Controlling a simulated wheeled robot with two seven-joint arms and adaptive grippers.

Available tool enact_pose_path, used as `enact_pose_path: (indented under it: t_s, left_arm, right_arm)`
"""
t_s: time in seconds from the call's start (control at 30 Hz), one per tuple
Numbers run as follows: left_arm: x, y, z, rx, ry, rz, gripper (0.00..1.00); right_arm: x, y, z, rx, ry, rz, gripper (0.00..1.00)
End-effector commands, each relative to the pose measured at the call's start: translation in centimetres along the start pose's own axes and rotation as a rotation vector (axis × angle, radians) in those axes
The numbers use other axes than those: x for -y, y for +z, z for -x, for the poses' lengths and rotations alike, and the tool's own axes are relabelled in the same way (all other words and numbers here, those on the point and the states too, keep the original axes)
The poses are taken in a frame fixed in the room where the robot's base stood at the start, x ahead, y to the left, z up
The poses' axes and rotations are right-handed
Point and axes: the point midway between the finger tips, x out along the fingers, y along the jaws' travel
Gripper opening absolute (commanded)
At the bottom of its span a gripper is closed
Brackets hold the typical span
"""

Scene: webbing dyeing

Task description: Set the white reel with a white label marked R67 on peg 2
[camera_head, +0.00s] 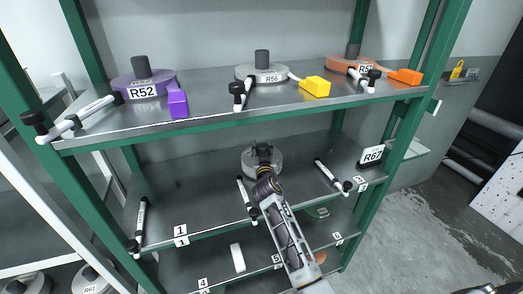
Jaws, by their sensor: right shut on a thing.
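A white-grey reel (249,162) stands low on the middle shelf, behind the position between the markers 1 and 3. My right gripper (263,150) is shut at the top of this reel, around its middle. The reel's label is not visible, and my right arm covers the front of the shelf there. Peg 2 itself and its number are hidden. My left gripper is not in view.
The top shelf (215,92) holds a purple reel R52 (142,83), a white reel R56 (262,73) and an orange reel (350,63). White rods with black ends (327,172) flank the reel's place. Green posts (75,40) frame the rack. Other reels (91,282) stand at lower left.

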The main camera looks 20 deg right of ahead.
Motion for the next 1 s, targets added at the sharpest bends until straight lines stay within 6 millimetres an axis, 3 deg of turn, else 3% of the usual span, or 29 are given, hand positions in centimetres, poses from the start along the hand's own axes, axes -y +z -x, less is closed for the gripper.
enact_pose_path:
  t_s: [0.23, 0.27, 0.43, 0.7, 1.0]
  left_arm:
    - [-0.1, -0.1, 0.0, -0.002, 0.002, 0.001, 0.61]
    - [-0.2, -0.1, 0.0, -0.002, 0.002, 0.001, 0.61]
    - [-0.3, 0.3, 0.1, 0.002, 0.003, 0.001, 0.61]
    - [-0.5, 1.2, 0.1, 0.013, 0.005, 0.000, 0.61]
    - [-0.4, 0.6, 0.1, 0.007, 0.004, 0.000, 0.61]
  right_arm:
    - [0.0, -0.3, 0.0, -0.005, -0.001, -0.001, 0.00]
    - [0.0, -0.3, 0.0, -0.005, -0.001, -0.001, 0.38]
    - [0.0, -0.2, 0.0, -0.003, -0.001, -0.001, 0.60]
    - [0.0, 0.2, 0.0, 0.004, 0.001, 0.000, 0.62]
    - [0.0, -0.8, 0.0, -0.001, 0.001, -0.001, 0.62]
